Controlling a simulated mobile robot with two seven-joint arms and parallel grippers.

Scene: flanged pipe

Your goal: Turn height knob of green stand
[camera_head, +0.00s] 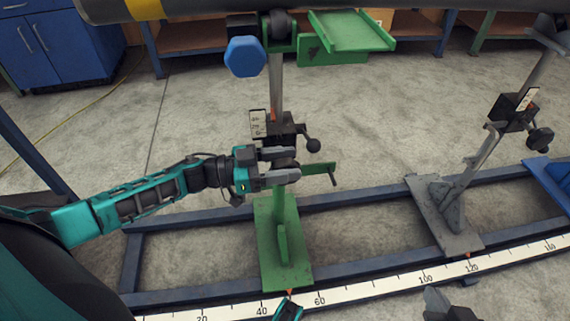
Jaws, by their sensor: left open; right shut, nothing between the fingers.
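The green stand rises from a green base plate (268,238) on the blue rail frame. Its post carries a black clamp block with a crank handle ending in a black ball (313,145). A dark round knob (285,162) shows partly between the fingers of my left gripper (290,165), which is open and reaches in from the left, in front of the post. The fingers hide much of the knob, and I cannot tell whether they touch it. My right gripper (437,302) is shut and empty, with only its tip showing at the bottom edge.
A blue hexagonal knob (245,56) and green support (350,32) sit high on the stand, beneath a large pipe (205,8). A grey stand (448,215) is to the right. A white measuring scale (385,283) runs along the front.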

